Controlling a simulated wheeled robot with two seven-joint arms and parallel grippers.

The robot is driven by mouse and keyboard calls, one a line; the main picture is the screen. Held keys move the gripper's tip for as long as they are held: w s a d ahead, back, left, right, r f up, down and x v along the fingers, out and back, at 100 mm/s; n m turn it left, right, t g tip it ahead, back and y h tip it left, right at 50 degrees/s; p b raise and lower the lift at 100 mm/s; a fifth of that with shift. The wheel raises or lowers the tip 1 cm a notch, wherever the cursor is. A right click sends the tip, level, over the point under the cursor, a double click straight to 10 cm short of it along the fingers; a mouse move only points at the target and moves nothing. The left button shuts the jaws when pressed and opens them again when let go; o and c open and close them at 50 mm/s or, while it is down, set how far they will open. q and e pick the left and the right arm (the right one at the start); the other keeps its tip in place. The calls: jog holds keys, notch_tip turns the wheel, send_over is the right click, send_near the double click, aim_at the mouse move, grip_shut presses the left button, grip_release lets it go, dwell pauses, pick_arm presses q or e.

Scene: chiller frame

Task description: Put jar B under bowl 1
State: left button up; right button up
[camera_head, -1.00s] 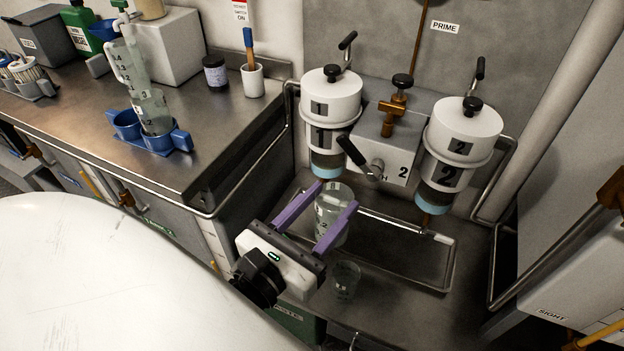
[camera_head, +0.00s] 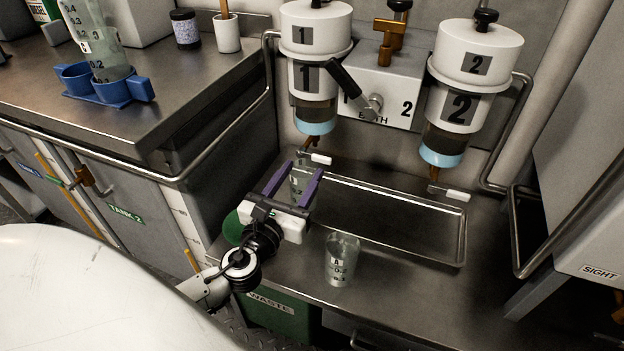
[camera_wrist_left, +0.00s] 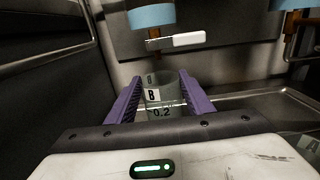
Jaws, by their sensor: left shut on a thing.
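Jar B (camera_wrist_left: 163,97) is a clear jar with a "B" label. My left gripper (camera_head: 293,183) is shut on it, one purple finger on each side. Jar B also shows in the head view (camera_head: 300,176), partly hidden by the fingers. Bowl 1 (camera_head: 315,75) is the left white vessel with a pale blue lower ring and a tap below. Jar B is low beneath this tap, apart from it; exact alignment is hard to tell. In the wrist view, bowl 1's blue ring (camera_wrist_left: 151,15) and white tap lever hang above the jar. My right gripper is out of view.
Jar A (camera_head: 342,262) stands upright on the bench, right of my left gripper. A shallow metal tray (camera_head: 464,240) lies behind it. Bowl 2 (camera_head: 470,70) hangs to the right. A metal rail (camera_head: 262,95) runs at the left.

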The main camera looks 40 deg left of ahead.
aim_at(309, 169)
pick_arm(q)
jog(key=w, duration=0.1)
jog(key=w+f+b, duration=0.1)
jog(key=w+a+f, duration=0.1)
jog(key=w, duration=0.1)
jog(key=shift+f, duration=0.1)
jog(key=shift+w+a+f+b, duration=0.15)
jog(key=shift+w+f+b, duration=0.7)
jog(key=shift+w, duration=0.1)
jog(key=shift+w+a+f, duration=0.1)
jog(key=shift+w+f, duration=0.1)
jog(key=shift+r, duration=0.1)
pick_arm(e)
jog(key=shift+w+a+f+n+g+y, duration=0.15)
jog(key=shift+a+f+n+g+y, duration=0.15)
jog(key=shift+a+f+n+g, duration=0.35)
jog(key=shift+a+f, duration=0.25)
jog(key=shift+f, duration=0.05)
pick_arm(q)
jog(key=shift+f, duration=0.3)
jog(key=o, duration=1.3)
jog(key=shift+r, duration=0.1)
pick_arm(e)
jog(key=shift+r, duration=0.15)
